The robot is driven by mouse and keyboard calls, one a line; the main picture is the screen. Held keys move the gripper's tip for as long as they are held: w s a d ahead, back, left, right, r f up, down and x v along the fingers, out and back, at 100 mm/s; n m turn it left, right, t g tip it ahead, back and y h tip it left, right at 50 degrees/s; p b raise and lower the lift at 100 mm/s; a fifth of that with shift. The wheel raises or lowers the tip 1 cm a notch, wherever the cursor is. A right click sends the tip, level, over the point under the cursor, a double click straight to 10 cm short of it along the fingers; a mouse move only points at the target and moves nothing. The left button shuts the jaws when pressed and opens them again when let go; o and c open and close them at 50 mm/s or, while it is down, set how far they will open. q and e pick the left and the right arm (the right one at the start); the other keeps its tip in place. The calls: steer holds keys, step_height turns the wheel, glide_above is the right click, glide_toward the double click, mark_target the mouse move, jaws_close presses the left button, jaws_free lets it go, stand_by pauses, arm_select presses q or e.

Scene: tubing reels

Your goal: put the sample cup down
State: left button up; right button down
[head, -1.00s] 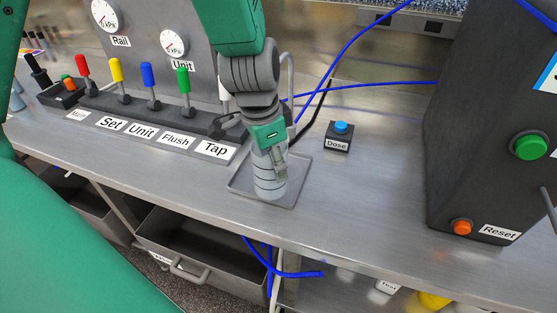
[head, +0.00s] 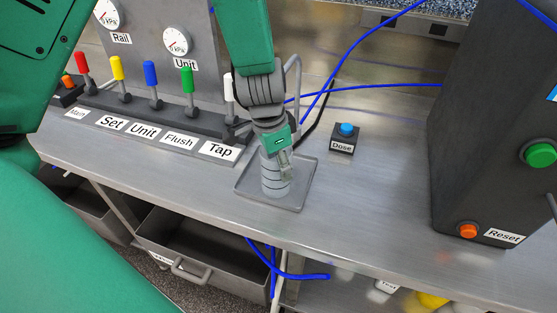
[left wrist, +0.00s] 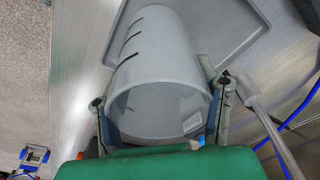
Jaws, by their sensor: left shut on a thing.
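The sample cup (head: 274,178) is a grey cylinder with dark ring marks. It stands upright over the shallow grey tray (head: 301,182) on the steel bench; I cannot tell for sure whether its base touches the tray. My left gripper (head: 279,153) is shut on the cup from above. In the left wrist view the cup (left wrist: 165,60) fills the middle, with the fingers of my left gripper (left wrist: 160,115) on either side of its open rim. The tray also shows behind it (left wrist: 235,40). My right gripper is not in view.
A row of coloured levers, including a green one (head: 188,79), stands left of the tray beside the Tap label (head: 219,151). A Dose button (head: 346,131) is to the right. A dark Reset housing (head: 470,130) stands further right. Bench between them is clear. An open drawer (head: 200,240) is below.

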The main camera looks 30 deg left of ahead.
arm_select(q)
steer(key=o, duration=1)
steer(key=shift+w+a+f, duration=0.1)
steer(key=shift+a+f, duration=0.05)
steer(key=shift+a, duration=0.1)
steer(key=shift+o, duration=0.9)
steer(key=shift+w+a+f, duration=0.15)
steer(key=shift+a, duration=0.3)
steer(key=shift+d+r, duration=0.2)
steer(key=shift+r, duration=0.25)
step_height(320, 180, up, 12)
steer(key=s+a, duration=0.1)
steer(key=s, duration=0.1)
steer(key=shift+f+p, duration=0.25)
steer(key=shift+p, duration=0.2)
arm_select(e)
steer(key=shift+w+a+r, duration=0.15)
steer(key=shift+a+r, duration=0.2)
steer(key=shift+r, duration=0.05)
arm_select(q)
steer(key=shift+d, duration=0.2)
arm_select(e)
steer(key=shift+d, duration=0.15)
